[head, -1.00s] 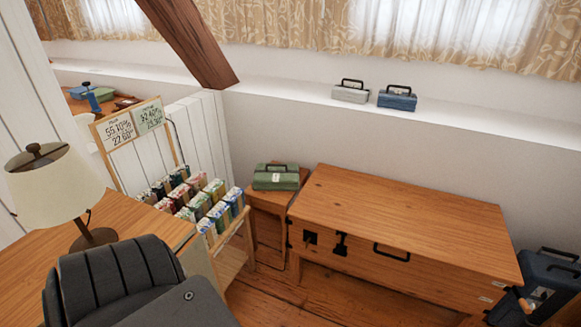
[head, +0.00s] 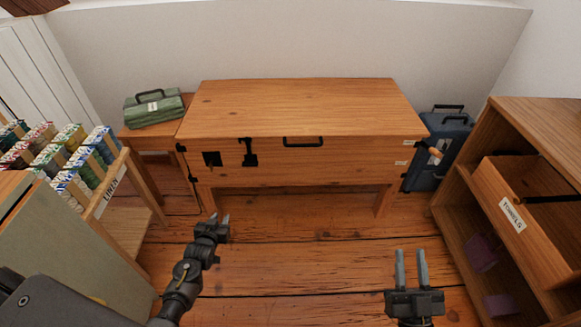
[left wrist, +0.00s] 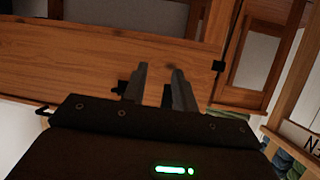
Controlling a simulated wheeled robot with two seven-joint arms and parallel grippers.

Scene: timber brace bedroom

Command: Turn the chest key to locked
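The wooden chest (head: 300,105) stands on legs against the back wall with its lid down. On the left of its front are a dark square lock plate (head: 212,159) and a black latch (head: 249,152). The key is too small to make out, so its turn cannot be told. My left gripper (head: 221,219) is in front of and below the lock plate, apart from the chest. Its fingers also show in the left wrist view (left wrist: 158,72), spread with nothing between them, before the chest front (left wrist: 90,65). My right gripper (head: 411,254) is open and empty over the floor.
A green box (head: 154,108) sits on a small side table left of the chest. A blue case (head: 440,150) and a wooden shelf unit (head: 545,130) are at right. The floor before the chest is clear.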

